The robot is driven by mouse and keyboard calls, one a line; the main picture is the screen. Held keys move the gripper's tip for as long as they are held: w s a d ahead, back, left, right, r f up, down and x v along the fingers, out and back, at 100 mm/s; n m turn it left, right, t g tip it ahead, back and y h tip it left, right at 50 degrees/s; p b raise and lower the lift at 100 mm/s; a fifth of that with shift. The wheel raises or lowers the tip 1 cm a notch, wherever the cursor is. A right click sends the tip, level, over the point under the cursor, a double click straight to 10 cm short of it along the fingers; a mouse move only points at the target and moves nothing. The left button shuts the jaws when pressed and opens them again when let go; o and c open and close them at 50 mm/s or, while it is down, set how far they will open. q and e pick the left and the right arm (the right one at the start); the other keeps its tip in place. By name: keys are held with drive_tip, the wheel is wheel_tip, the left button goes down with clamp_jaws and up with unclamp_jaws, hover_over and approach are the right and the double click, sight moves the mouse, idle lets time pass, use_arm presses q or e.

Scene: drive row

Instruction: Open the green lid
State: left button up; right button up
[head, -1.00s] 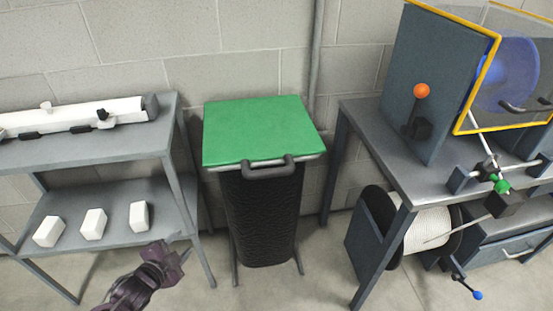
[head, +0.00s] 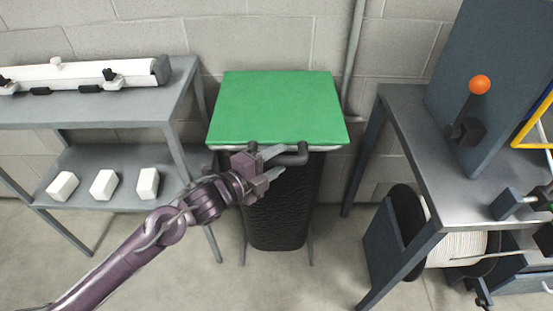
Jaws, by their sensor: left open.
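The green lid (head: 277,107) lies flat and closed on top of a black textured bin (head: 278,215). A dark grey handle (head: 291,158) sticks out at the lid's front edge. My left gripper (head: 268,160) is open at the left part of this handle, with its fingers overlapping it in the picture. I cannot tell whether the fingers touch the handle or stand around it. My right gripper is not in view.
A grey shelf (head: 100,103) stands to the left, with white blocks (head: 104,184) on its lower board. A grey workbench (head: 425,150) with an orange-knobbed lever (head: 479,86) stands to the right. A pipe (head: 353,60) runs down the wall behind. The floor in front is clear.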

use_arm(q)
drive_tip(key=shift+w+d, duration=0.15)
drive_tip(key=shift+d, duration=0.05)
clamp_jaws()
idle(0.3)
